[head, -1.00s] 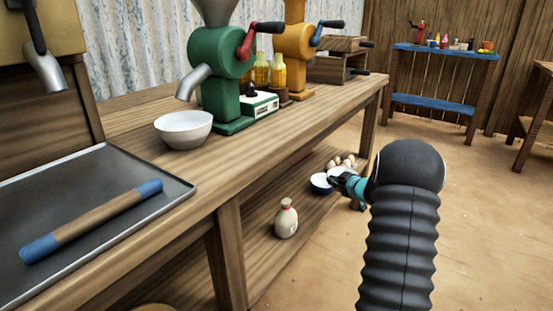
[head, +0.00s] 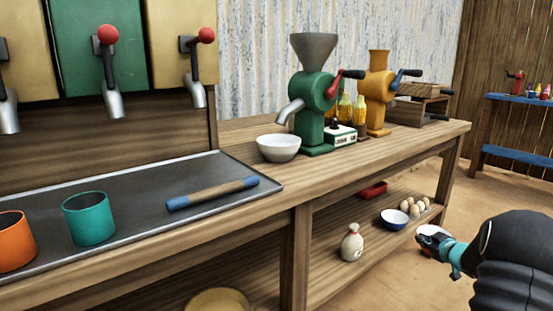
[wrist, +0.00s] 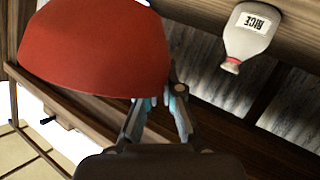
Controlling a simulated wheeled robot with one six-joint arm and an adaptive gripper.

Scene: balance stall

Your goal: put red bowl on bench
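The red bowl (wrist: 95,50) fills the upper left of the wrist view, its rim at my gripper's fingers. My gripper (wrist: 156,103) is shut on that rim. In the head view, my gripper (head: 424,240) is at the lower right, and the bowl, with its pale inside showing, is at its fingertips (head: 433,230). They are in front of the bench's right part, near lower shelf height. The wooden bench (head: 395,152) runs across the head view, with bare top between the white bowl and the front edge.
On the bench stand a white bowl (head: 278,148), a green grinder (head: 312,105), a scale (head: 340,135) and an orange grinder (head: 378,95). A dark tray (head: 130,215) holds a rolling pin (head: 212,193) and cups. The lower shelf holds a rice bottle (head: 351,243), a blue bowl (head: 394,219) and eggs (head: 415,206).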

